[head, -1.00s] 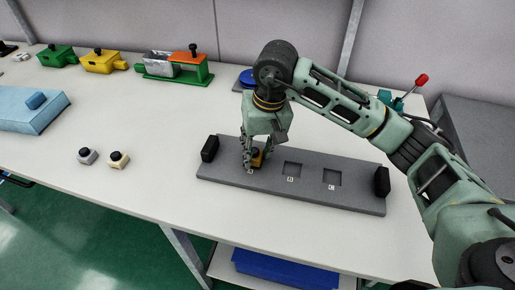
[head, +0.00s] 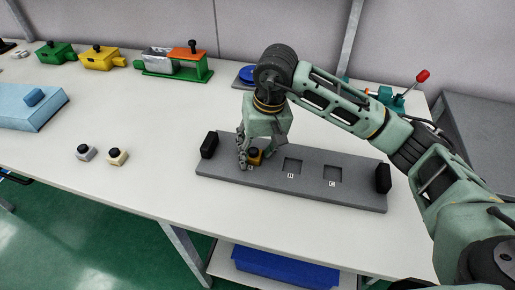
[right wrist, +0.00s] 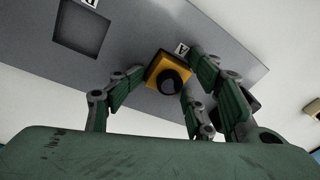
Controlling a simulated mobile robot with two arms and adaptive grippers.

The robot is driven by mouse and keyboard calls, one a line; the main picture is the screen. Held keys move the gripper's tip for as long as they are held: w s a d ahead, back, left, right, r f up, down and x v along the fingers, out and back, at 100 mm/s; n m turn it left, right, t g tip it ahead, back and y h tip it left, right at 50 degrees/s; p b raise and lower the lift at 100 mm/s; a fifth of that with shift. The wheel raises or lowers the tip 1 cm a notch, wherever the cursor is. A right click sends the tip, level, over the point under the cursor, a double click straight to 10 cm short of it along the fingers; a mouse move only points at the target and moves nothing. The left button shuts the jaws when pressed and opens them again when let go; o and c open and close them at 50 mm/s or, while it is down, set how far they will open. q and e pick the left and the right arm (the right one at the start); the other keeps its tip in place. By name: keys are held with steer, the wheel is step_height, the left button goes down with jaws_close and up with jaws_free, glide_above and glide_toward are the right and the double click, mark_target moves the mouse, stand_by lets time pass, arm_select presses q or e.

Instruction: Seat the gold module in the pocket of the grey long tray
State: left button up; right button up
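The gold module (head: 255,154), a small yellow block with a black round knob, is at the left, A-marked place of the grey long tray (head: 225,172). The right wrist view shows the module (right wrist: 156,69) beside the A label. My right gripper (head: 250,157) is low over the tray. Its fingers (right wrist: 165,75) are spread on both sides of the module, with a gap on the left and little or none on the right. My left gripper is not in view.
The tray has two empty square pockets (head: 292,165) (head: 333,174) and black end blocks (head: 209,145) (head: 383,179). Silver (head: 86,152) and cream (head: 117,157) knobbed modules stand left. A light blue box (head: 30,108) and green and yellow fixtures stand farther back.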

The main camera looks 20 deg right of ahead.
steer(key=shift+s, duration=0.1)
stand_by(0.4)
steer(key=shift+r+p, duration=0.15)
steer(key=shift+p, duration=0.2)
step_height(320, 180, up, 12)
steer(key=s+d, duration=0.1)
steer(key=shift+r+b, duration=0.2)
steer(key=shift+b, duration=0.25)
steer(key=shift+s+d, duration=0.1)
